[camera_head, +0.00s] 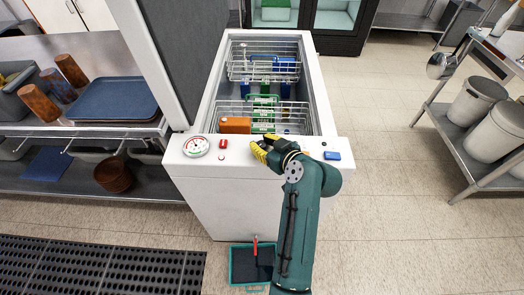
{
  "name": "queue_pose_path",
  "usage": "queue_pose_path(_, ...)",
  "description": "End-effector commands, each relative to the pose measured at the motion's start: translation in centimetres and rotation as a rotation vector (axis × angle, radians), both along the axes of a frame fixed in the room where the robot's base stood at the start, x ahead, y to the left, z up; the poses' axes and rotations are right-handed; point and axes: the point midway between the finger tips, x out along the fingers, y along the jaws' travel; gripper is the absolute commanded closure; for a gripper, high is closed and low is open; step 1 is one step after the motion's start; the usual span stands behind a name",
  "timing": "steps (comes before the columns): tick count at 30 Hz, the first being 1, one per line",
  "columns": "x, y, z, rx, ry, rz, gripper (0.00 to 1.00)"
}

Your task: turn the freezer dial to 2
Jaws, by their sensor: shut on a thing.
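The white chest freezer (200,190) stands open in the middle of the head view, its front ledge facing me. My green arm reaches up from below, and my gripper (260,150) with yellow fingertips is down at the middle of this ledge. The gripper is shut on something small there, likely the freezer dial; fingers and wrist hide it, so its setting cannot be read. A round white gauge with a red and green scale (196,146) sits at the left end of the ledge, apart from my gripper.
A small red item (223,143) and a blue item (332,155) lie on the ledge either side of my gripper. Wire baskets (264,70) hold boxes, including an orange one (235,125). A teal tray (242,265) lies below the red-handled drain. Shelves stand left and right.

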Motion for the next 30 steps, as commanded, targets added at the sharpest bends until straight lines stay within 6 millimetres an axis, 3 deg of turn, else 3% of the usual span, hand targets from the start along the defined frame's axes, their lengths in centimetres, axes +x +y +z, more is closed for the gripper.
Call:
queue_pose_path(1,0.03,-0.16,-0.96,-0.001,0.005,0.029,1.0)
queue_pose_path(12,-0.06,-0.05,-0.69,-0.002,0.009,0.182,1.0)
queue_pose_path(28,-0.1,0.0,-0.65,0.0,0.013,0.202,1.0)
queue_pose_path(29,-0.1,0.0,-0.66,0.0,0.014,0.202,0.63)
queue_pose_path(30,-0.1,0.0,-0.64,-0.001,0.013,0.202,0.55)
